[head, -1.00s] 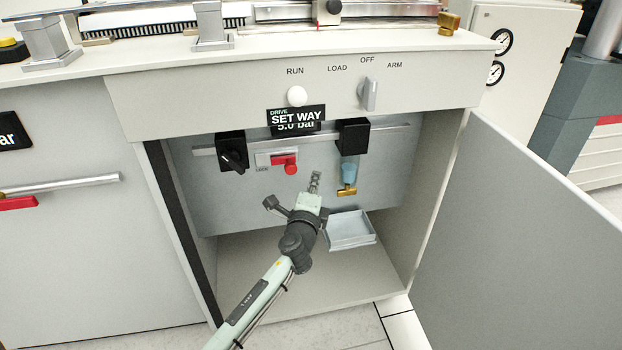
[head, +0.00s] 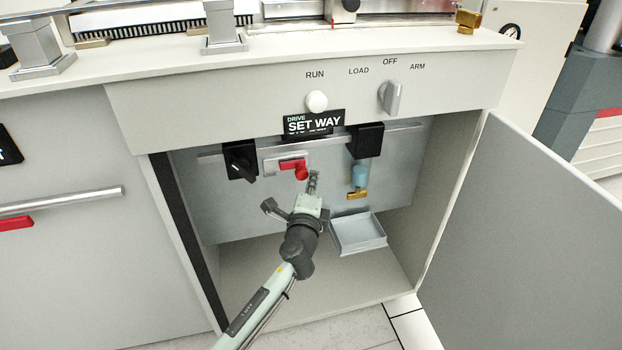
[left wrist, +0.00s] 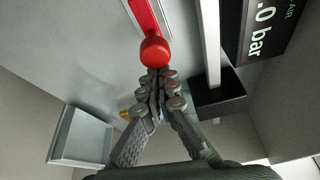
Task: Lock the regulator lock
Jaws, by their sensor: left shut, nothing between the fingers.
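A red lever (head: 292,164) with a round red knob (head: 301,173) at its right end lies across a small light plate (head: 270,166) on the cabinet's back panel. It looks like the regulator lock. My left gripper (head: 313,176) is shut and empty, with its fingertips just right of the knob. In the left wrist view the knob (left wrist: 155,51) is just beyond the shut fingertips (left wrist: 157,88); whether they touch cannot be told. The red lever (left wrist: 143,14) runs upward from the knob there. My right gripper is not in view.
A black block with a blue bowl (head: 360,175) and brass fitting (head: 357,194) hangs to the right. A grey tray (head: 359,235) is below. The open door (head: 530,230) bounds the right side.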

